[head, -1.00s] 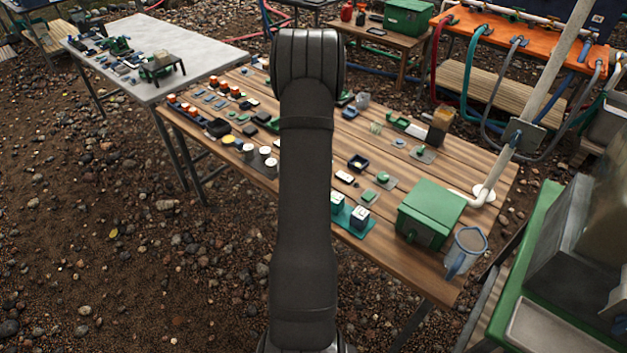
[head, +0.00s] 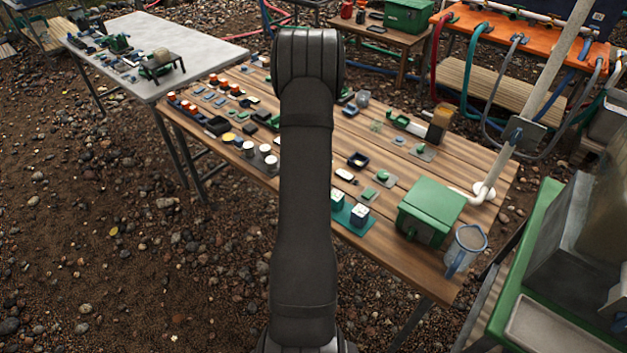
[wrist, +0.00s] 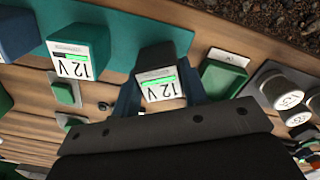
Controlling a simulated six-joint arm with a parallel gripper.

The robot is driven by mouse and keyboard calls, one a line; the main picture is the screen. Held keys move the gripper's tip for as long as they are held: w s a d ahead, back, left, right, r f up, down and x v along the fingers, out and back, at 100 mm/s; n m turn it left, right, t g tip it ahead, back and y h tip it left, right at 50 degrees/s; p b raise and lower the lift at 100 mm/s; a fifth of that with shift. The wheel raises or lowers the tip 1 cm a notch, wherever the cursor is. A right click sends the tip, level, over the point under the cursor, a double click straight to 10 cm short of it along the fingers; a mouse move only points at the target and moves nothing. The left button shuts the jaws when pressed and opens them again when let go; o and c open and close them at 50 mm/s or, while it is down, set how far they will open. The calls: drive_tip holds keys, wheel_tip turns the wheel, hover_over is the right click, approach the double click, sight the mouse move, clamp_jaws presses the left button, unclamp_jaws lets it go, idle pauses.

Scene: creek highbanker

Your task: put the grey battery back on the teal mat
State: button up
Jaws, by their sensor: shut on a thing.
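The grey battery (wrist: 157,56) has a dark grey body and a white 12 V label. It is between the fingers of my gripper (wrist: 162,98), which is shut on it in the wrist view. It appears upright over the teal mat (wrist: 120,38), near the mat's end; I cannot tell whether it touches. A teal-green 12 V battery (wrist: 75,52) stands on the mat to its left. In the head view, my arm covers my gripper and part of the teal mat (head: 347,228). A white-topped battery (head: 360,214) shows on the mat there.
A labelled green block (wrist: 225,72) stands close to the right of my gripper. Round-topped grey cylinders (wrist: 285,88) stand farther right. In the head view, a green box (head: 430,213) and a clear jug (head: 466,250) stand right of the mat on the wooden table.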

drive_tip(key=shift+f, duration=0.2)
drive_tip(key=o, duration=1.3)
drive_tip(key=shift+r, duration=3.75)
wheel_tip(320, 180, down, 8)
drive_tip(key=shift+r, duration=0.3)
